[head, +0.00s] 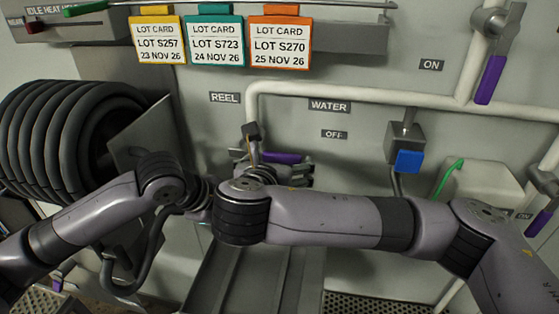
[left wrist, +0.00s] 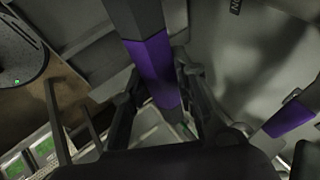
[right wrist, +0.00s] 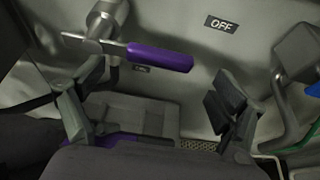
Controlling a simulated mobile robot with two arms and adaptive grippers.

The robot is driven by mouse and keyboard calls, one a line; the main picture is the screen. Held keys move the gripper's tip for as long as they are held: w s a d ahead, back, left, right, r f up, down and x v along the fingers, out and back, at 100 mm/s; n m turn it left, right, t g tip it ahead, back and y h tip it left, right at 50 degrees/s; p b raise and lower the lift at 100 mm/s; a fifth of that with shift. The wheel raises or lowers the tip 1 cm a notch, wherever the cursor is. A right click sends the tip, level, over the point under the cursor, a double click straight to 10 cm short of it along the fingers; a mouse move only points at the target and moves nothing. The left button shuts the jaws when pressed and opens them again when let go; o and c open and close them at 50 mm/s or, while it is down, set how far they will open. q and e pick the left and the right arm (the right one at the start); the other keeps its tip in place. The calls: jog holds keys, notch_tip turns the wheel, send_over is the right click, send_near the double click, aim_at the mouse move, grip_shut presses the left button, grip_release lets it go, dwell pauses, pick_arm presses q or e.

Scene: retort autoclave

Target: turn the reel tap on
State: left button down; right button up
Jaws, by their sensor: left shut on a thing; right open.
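The reel tap (head: 252,133) is on the white pipe below the REEL label (head: 224,97). Its purple lever (head: 282,158) points right. In the right wrist view the lever (right wrist: 160,57) lies level, to the lower left of the OFF label (right wrist: 221,24). My right gripper (right wrist: 152,110) is open, its fingers apart and empty; the lever is beyond the fingertips. In the head view this gripper (head: 272,166) is partly hidden by my right arm. My left gripper (left wrist: 160,95) is shut on a purple-sleeved bar (left wrist: 153,65); my right arm hides it in the head view.
A coiled black hose (head: 55,135) is at the left. Lot cards (head: 217,43) hang above.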

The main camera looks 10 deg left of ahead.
aim_at(282, 159)
jog(key=shift+x, duration=1.75)
jog(key=shift+c, duration=0.6)
jog(key=shift+s+d, duration=0.1)
jog(key=shift+s, duration=0.05)
jog(key=c, duration=0.8)
jog(key=shift+r, duration=0.1)
jog(key=c, duration=0.8)
